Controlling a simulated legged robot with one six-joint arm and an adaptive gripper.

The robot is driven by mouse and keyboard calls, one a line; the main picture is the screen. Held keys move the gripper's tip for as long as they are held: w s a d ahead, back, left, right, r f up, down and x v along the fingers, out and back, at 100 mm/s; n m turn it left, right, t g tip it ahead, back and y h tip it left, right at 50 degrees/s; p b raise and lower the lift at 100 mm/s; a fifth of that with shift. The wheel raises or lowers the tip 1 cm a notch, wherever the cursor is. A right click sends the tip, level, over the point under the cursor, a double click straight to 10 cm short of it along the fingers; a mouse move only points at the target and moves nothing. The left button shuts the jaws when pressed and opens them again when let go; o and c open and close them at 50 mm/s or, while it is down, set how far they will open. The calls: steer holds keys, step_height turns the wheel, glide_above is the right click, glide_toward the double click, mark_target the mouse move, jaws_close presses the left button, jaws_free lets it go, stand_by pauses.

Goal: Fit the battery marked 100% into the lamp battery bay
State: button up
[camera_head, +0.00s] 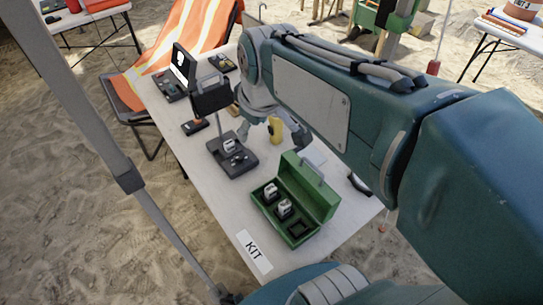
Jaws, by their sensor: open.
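The lamp (217,149) stands on the table, with a dark base, a thin pole and a dark head. A small white-and-grey block (229,146), which looks like a battery, sits on or in its base; I cannot tell how deep. Two similar batteries, one (271,192) behind the other (285,208), sit in an open green case (306,189); its front slot looks empty. The charge marks are too small to read. My gripper (272,140) is open above the table, right of the lamp base. A yellow object (276,130) shows between its fingers, apparently beyond them.
A "KIT" label (254,252) lies at the table's (215,205) near edge. A dark case with a lit screen (180,70) and small devices (194,126) stand farther back. An orange striped chair (160,62) adjoins the table's left side. My arm hides much of the right side.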

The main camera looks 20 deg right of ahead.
steer(key=s+f+m+t, duration=0.1)
steer(key=s+m, duration=0.4)
steer(key=s, duration=0.4)
steer(key=shift+s+f+t, duration=0.3)
steer(key=shift+s+f, duration=0.05)
steer(key=shift+d+m, duration=0.15)
steer(key=shift+m, duration=0.15)
